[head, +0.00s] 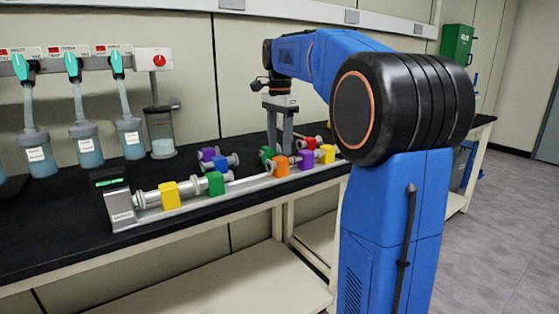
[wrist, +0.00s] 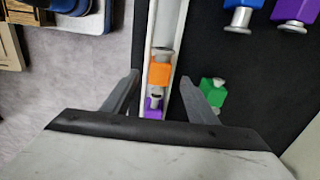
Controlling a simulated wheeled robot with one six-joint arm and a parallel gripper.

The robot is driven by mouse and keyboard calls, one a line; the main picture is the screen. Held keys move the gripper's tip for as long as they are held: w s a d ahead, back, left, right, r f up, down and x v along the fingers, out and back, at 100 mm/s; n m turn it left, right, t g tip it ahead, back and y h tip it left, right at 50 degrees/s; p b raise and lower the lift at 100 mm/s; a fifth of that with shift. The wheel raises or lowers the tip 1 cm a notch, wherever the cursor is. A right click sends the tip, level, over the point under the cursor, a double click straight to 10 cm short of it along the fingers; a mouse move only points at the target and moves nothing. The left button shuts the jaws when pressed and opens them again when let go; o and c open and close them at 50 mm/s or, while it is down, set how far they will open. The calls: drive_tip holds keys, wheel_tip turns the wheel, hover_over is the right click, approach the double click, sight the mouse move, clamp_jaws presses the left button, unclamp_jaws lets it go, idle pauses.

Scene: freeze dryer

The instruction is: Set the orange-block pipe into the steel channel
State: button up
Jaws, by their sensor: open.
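The orange-block pipe (head: 281,166) lies in the steel channel (head: 235,190), between the green-block pipe and a purple-block pipe. In the wrist view the orange block (wrist: 160,73) sits between the channel's pale walls, with a metal end above it and another below. My gripper (head: 280,148) is open over the channel. In the wrist view its fingers (wrist: 160,80) stand apart, one on each side of the orange block, with gaps between. The head view does not clearly show how high the fingertips are above the channel.
The channel also holds a yellow block (head: 170,195), a green block (head: 216,183), a purple block (head: 304,161) and another yellow block (head: 327,154). Behind it on the black bench, a loose green-block piece (wrist: 213,92) lies beside my right finger. Flasks (head: 87,148) stand at the back left.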

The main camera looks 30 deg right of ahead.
sight(281, 158)
drive_tip(key=shift+f, duration=2.95)
drive_tip(key=shift+c, duration=0.3)
drive_tip(key=c, duration=1.2)
drive_tip(key=shift+c, duration=0.2)
drive_tip(key=shift+d, duration=0.35)
drive_tip(key=o, duration=1.3)
drive_tip(key=shift+r, duration=0.15)
